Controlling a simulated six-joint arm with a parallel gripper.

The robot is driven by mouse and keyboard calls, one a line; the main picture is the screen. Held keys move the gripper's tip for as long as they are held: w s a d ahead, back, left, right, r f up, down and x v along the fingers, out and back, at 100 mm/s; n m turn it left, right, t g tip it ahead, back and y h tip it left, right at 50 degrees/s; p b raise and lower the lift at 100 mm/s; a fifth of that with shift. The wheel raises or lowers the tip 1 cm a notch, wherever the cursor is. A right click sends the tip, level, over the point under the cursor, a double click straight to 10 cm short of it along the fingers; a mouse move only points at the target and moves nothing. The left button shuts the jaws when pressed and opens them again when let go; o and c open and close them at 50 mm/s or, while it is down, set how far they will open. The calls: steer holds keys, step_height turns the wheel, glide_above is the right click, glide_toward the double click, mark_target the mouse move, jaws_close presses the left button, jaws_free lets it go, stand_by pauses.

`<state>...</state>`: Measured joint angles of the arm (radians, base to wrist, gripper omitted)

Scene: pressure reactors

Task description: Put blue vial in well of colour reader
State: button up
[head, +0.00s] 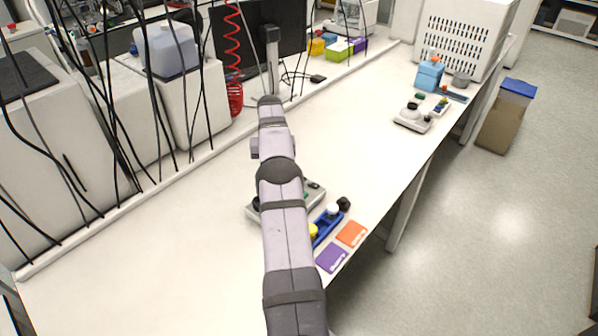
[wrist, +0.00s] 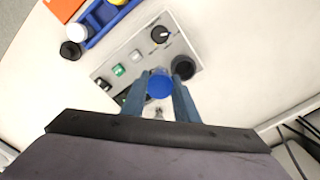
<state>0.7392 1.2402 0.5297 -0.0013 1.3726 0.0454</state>
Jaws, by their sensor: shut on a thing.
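The blue vial (wrist: 160,84) shows as a round blue cap in the wrist view. My gripper (wrist: 160,92) is shut on it, one blue-grey finger on each side. The vial is over the grey panelled instrument (wrist: 112,56), which looks like the colour reader. A dark round part, possibly the well (wrist: 183,67), is on the panel just right of and above the cap. The vial's lower body is hidden, so I cannot tell its height over the panel. In the head view my arm covers the vial, my gripper and most of the instrument (head: 316,188).
A blue rack (head: 325,231) with white- and yellow-capped vials stands beside the instrument. A black round piece (head: 344,203) is near it. Orange (head: 351,234) and purple (head: 332,258) mats lie at the bench edge. Another small device (head: 413,117) stands farther back.

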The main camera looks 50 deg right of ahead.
steer(key=shift+n, duration=0.8)
steer(key=w+a+p, duration=0.2)
steer(key=w+a, duration=0.1)
steer(key=w, duration=0.1)
steer(key=shift+a, duration=0.4)
steer(key=shift+f, duration=0.15)
steer(key=shift+f+b, duration=1.25)
steer(key=shift+f, duration=0.5)
steer(key=shift+f+b, duration=0.15)
steer(key=shift+b, duration=0.2)
steer(key=shift+f+b, duration=1.3)
steer(key=shift+f, duration=0.2)
steer(key=shift+f+b, duration=0.35)
steer(key=shift+b, duration=0.05)
steer(key=o, duration=1.6)
